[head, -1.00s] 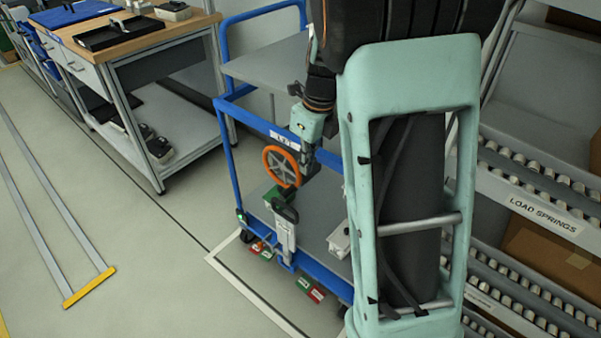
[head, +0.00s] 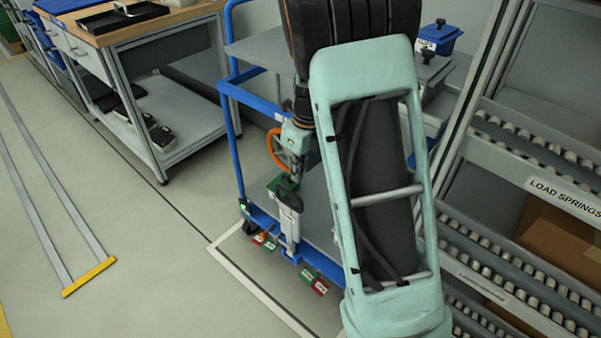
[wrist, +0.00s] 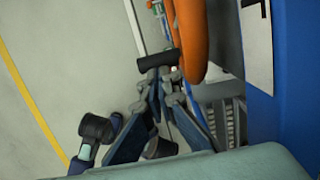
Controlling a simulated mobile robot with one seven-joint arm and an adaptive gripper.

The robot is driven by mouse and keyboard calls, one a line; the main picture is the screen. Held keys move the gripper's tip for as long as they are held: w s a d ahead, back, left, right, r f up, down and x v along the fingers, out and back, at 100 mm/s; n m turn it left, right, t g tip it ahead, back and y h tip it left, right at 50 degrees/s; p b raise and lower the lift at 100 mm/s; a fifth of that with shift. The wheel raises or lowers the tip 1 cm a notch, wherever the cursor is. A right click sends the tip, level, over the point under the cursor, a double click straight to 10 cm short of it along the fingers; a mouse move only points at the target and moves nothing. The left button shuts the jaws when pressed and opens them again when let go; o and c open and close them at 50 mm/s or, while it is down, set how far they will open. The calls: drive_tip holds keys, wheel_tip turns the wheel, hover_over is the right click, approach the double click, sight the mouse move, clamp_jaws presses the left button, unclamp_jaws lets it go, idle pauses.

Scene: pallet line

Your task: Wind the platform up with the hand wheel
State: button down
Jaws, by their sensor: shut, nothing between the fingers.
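The orange hand wheel (head: 272,150) is on the blue-framed cart (head: 240,155), partly hidden behind my wrist. In the wrist view, the wheel rim (wrist: 192,40) is just right of my fingertips. My gripper (wrist: 158,68) is shut and empty, with its fingers pointing along the rim; I cannot tell whether it touches it. In the head view, my gripper (head: 294,172) is small and dark in front of the wheel.
A light grey post (head: 289,225) with a dark top stands below the wheel. A roller rack (head: 520,190) is at right, a workbench (head: 150,40) at upper left. The floor at left is mostly clear.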

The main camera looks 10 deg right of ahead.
drive_tip(key=shift+w+a+f+t+y+p, duration=0.15)
drive_tip(key=shift+w+f+t+y+p, duration=0.1)
drive_tip(key=shift+f, duration=0.3)
drive_tip(key=shift+w+a+f+t+y+p, duration=0.15)
drive_tip(key=shift+f+t, duration=0.1)
drive_tip(key=shift+f, duration=0.3)
drive_tip(key=shift+s+r, duration=0.1)
